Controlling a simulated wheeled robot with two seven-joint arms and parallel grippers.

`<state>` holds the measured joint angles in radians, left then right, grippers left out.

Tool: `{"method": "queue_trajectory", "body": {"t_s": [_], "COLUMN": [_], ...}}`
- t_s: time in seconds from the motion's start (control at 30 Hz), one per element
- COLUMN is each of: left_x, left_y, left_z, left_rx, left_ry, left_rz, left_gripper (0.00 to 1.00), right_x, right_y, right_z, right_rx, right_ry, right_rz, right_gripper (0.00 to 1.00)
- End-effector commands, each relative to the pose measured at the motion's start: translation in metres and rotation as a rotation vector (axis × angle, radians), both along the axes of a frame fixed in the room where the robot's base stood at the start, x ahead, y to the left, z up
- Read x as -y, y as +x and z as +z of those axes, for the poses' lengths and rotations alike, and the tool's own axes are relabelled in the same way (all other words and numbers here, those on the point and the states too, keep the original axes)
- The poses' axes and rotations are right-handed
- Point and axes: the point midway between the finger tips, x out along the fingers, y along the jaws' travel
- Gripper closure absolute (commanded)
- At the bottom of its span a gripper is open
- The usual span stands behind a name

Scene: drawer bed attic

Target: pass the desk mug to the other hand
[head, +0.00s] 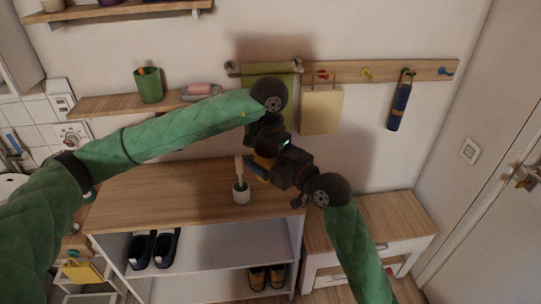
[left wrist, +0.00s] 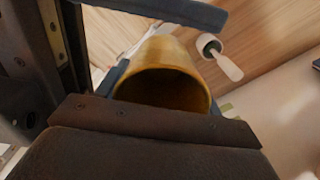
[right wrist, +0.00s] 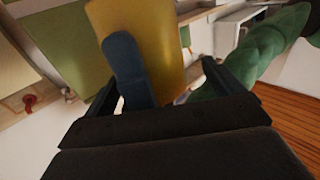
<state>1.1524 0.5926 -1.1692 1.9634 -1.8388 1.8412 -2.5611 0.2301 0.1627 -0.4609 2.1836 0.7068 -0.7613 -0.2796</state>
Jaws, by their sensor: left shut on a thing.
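The yellow desk mug (head: 263,161) is held above the wooden cabinet top, partly hidden by my grippers. My left gripper (head: 265,157) is shut on it; in the left wrist view the mug (left wrist: 165,60) sits between the fingers with its dark open end facing the camera. My right gripper (head: 258,171) reaches in from the lower right. In the right wrist view its fingers (right wrist: 165,85) are spread, with the mug (right wrist: 150,35) in front of and between them. A blue-grey finger, seemingly the left gripper's, lies across the mug there. Mug contact with the right fingers is unclear.
A white pot with a wooden-handled brush (head: 241,192) stands on the cabinet top (head: 150,195) below the grippers. A wall shelf (head: 110,104) holds a green cup (head: 149,85) and a soap dish. A hook rail (head: 420,70) is behind. The cabinet top's left part is clear.

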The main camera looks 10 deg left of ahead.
Motion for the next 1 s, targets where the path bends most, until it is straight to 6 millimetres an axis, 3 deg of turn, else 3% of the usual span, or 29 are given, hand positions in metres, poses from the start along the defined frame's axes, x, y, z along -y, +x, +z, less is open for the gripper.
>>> {"method": "queue_trajectory", "body": {"t_s": [0.03,0.27,0.37,0.4,0.5,0.8,1.0], "left_x": [0.004,0.004,0.003,0.003,0.002,0.002,0.002], "left_y": [-0.003,-0.002,-0.002,-0.002,-0.001,-0.001,0.000], "left_z": [-0.001,0.000,0.000,0.000,0.000,0.003,0.027], "left_rx": [-0.002,-0.002,-0.002,-0.001,-0.001,0.000,0.002], "left_ry": [-0.005,-0.004,-0.004,-0.003,-0.003,-0.002,-0.003], "left_rz": [-0.009,-0.008,-0.007,-0.006,-0.005,-0.004,-0.005], "left_gripper": [0.62,0.63,0.64,0.30,0.11,0.11,0.11], "right_x": [-0.003,-0.003,-0.002,-0.002,-0.002,-0.001,-0.001], "right_y": [-0.001,-0.001,-0.001,-0.001,-0.001,-0.001,-0.001], "right_z": [0.000,0.001,0.001,0.001,0.001,0.001,0.001], "right_rx": [0.000,-0.001,0.000,0.000,0.000,0.001,0.001], "right_ry": [0.001,0.002,0.001,0.002,0.002,0.001,0.001], "right_rz": [0.004,0.005,0.004,0.004,0.003,0.002,0.002], "right_gripper": [0.13,0.58,0.60,0.60,0.60,0.60,0.60]}}
